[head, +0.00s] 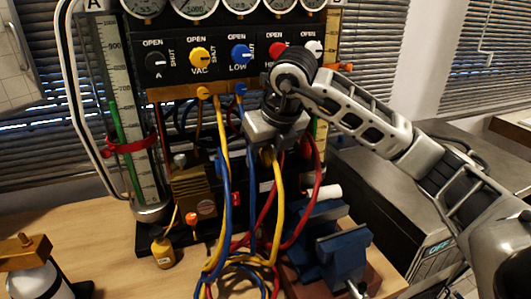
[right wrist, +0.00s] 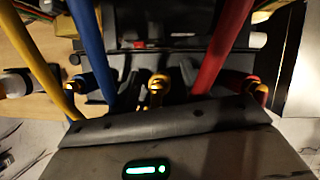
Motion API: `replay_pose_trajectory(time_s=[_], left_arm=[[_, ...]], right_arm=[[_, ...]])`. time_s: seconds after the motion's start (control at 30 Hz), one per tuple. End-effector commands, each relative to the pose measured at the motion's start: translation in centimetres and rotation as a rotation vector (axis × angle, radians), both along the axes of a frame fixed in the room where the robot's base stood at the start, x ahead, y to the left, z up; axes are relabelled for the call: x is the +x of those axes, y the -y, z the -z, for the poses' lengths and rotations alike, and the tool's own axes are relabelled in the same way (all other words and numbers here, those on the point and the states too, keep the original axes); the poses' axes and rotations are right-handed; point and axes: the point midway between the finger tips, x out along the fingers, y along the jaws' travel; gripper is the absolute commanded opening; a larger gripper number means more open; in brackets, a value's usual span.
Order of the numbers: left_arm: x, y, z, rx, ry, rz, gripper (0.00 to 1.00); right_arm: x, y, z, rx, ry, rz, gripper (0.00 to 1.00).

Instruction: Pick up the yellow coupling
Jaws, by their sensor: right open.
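The yellow coupling (right wrist: 158,84) shows in the middle of the right wrist view as a small rounded yellow-gold piece, just beyond my palm edge. My right gripper (head: 271,150) is open, above the hanging hoses and in front of the valve panel. It also shows in the right wrist view (right wrist: 160,92), with the coupling between its sides. I see no clear contact. In the head view a yellow hose (head: 279,205) rises to just under this gripper, and the gripper hides most of its top end. My left gripper is not in view.
Blue and red hoses (head: 318,165) hang close around the gripper. The valve panel (head: 180,80) with coloured knobs and gauges stands behind. A blue vise (head: 342,245) is below right, with a white cylinder (head: 322,192) near it.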

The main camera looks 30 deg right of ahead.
Motion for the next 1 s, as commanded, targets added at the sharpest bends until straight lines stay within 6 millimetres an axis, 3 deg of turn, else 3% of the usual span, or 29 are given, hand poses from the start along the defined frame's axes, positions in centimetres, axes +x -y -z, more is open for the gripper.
replay_pose_trajectory(time_s=[0.2, 0.37, 0.73, 0.9, 1.0], left_arm=[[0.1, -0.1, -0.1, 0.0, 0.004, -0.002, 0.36], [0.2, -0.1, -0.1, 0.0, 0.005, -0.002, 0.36], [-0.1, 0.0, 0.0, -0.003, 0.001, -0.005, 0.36], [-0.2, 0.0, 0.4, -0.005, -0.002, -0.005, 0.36], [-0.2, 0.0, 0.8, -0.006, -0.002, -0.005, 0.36]], right_arm=[[0.0, 0.0, 0.1, 0.0, 0.001, 0.0, 0.44], [0.0, 0.0, 0.1, 0.001, 0.001, 0.0, 0.0], [0.1, 0.0, -0.2, 0.001, 0.003, 0.0, 0.0], [0.1, 0.0, -1.6, 0.001, 0.007, 0.0, 0.0], [-1.7, 0.0, -1.3, -0.001, 0.004, -0.001, 0.0]])
